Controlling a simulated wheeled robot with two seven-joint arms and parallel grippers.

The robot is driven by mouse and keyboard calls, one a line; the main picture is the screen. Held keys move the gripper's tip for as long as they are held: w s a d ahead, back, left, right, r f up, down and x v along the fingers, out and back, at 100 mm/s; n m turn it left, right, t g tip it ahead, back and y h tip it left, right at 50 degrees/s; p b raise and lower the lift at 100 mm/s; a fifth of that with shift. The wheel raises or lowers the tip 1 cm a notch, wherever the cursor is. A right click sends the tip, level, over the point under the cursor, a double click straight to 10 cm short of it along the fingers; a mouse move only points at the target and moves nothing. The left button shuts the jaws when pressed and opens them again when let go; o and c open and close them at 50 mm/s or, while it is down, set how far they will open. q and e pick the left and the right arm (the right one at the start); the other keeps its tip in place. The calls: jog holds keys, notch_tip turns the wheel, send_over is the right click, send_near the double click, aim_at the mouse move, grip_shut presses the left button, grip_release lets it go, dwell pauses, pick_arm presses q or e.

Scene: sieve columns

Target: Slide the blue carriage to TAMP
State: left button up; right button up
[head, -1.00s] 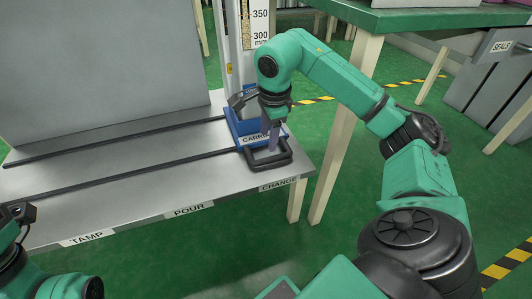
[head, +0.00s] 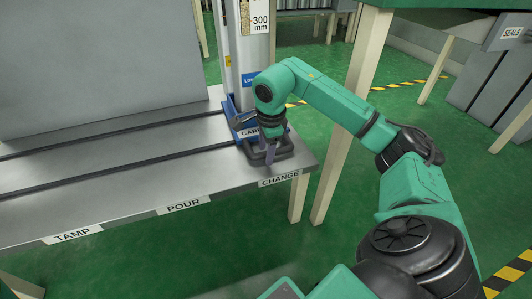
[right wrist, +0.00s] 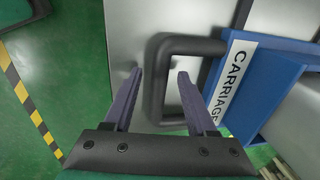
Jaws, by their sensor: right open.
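The blue carriage (head: 240,122) sits at the right end of the bench rails, near the CHANGE label (head: 279,180). The TAMP label (head: 73,235) is at the left on the bench's front edge. My right gripper (head: 267,158) is at the handle. In the right wrist view, its open fingers (right wrist: 158,98) lie on either side of the handle's outer bar (right wrist: 157,75), with gaps on both sides. The carriage's label (right wrist: 228,82) shows beside it. My left gripper is out of view.
The metal bench (head: 120,195) has two dark rails (head: 110,158) running left, with clear surface toward the POUR label (head: 184,204) and TAMP. A large grey panel (head: 95,65) stands behind the rails. A green-topped table (head: 420,20) stands at the back right.

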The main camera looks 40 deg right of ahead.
grip_shut()
dwell(1.4)
